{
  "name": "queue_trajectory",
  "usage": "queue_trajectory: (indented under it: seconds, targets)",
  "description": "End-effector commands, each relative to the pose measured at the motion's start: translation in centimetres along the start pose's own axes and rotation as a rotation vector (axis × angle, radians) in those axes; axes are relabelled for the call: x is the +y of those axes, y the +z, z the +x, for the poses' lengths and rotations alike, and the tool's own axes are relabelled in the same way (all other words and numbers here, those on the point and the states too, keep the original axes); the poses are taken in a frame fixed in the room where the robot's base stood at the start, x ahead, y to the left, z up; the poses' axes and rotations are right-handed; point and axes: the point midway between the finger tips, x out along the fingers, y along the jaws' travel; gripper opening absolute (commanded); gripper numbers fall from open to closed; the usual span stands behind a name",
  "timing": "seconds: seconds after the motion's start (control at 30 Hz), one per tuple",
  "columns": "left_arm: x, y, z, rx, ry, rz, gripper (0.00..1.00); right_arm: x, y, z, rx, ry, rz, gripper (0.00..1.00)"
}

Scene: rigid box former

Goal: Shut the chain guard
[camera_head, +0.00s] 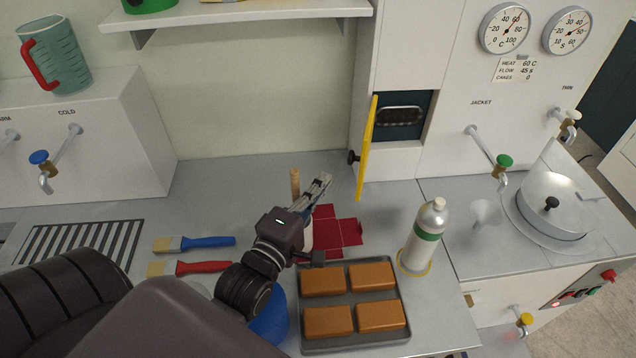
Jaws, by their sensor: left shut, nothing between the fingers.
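The chain guard (367,150) is a yellow panel, seen nearly edge-on. It stands swung out from a dark opening (412,131) in the white cabinet, and a chain (400,115) shows inside. A dark knob (353,157) sits to the left of the panel. My left gripper (322,184) is shut and empty, above the counter. In the picture it is to the left of the guard's lower end, with a visible gap between them. My right gripper is not in view.
A tray (351,345) of brown blocks lies in front, beside a silver bottle (426,235) with a green band. A red flat cross-shaped piece (340,233) lies under my gripper. Two brushes (203,243) lie left. A lidded pot (552,205) stands right.

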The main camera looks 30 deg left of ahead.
Motion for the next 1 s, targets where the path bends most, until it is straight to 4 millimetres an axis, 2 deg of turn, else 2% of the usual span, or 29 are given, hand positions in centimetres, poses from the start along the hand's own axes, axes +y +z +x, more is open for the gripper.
queue_trajectory:
  seconds: [0.03, 0.2, 0.4, 1.0]
  targets:
    - [0.5, 0.0, 1.0, -0.001, 0.003, 0.000, 0.00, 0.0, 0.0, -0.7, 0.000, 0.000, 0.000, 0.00]
    - [0.4, 0.0, 3.9, -0.001, 0.002, 0.000, 0.00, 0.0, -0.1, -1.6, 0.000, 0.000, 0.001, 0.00]
    - [0.1, 0.0, 6.1, -0.001, 0.000, 0.000, 0.00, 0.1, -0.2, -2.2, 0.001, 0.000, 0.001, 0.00]
    - [0.0, 0.5, 7.1, -0.009, 0.000, -0.001, 0.00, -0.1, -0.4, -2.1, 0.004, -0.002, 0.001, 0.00]
